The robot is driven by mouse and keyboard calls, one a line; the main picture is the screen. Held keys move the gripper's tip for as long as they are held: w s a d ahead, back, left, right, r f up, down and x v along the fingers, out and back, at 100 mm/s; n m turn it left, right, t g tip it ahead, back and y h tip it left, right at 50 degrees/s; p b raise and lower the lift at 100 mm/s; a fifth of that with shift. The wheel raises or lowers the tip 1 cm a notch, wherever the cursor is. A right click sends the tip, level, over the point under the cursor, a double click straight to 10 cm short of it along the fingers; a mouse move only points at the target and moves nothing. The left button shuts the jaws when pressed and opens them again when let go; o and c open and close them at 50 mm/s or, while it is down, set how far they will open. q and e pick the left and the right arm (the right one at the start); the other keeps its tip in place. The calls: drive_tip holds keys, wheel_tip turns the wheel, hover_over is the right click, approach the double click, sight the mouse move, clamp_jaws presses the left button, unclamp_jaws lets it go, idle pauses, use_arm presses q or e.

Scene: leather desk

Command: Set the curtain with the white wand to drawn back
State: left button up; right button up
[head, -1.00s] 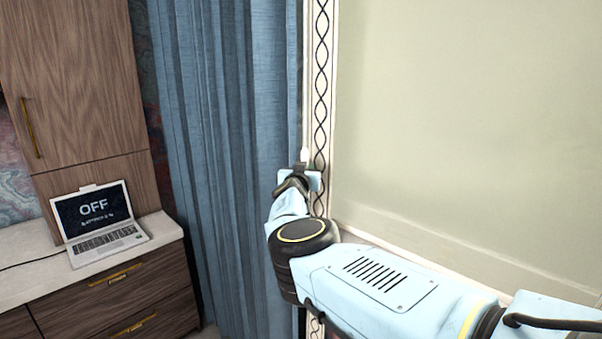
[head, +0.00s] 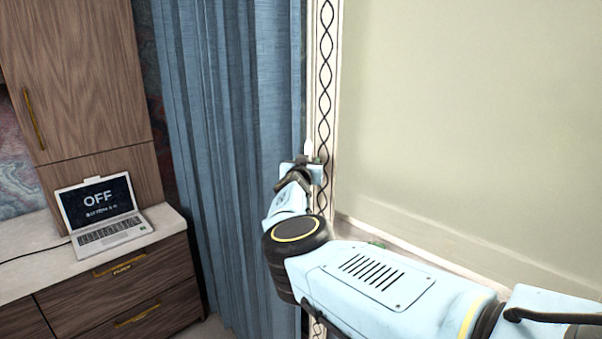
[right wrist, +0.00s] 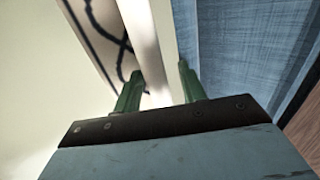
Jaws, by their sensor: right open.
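The blue curtain (head: 215,150) hangs in folds left of the patterned window trim. In the head view, a thin white piece (head: 308,146), apparently the wand, shows just above my right gripper (head: 303,166), beside the curtain's right edge. In the right wrist view, my right gripper (right wrist: 160,74) is open, its two green fingers apart. A pale upright strip (right wrist: 152,55) shows between and beyond the fingers. I cannot tell whether it is the wand or the trim, or whether a finger touches it. The curtain also shows there on the right (right wrist: 245,50). My left gripper is not in view.
A cream panel (head: 470,120) fills the right, beside the trim with a dark twisted pattern (head: 325,80). At left stand a wooden cabinet (head: 75,70) and a drawer unit (head: 120,290) with a laptop (head: 105,218) reading OFF on top.

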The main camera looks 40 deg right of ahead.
drive_tip(key=p+v, duration=1)
drive_tip(key=v, duration=0.2)
drive_tip(key=shift+s+a+r+p, duration=0.15)
drive_tip(key=shift+a+r+p, duration=0.05)
drive_tip(key=shift+p, duration=0.1)
idle(0.6)
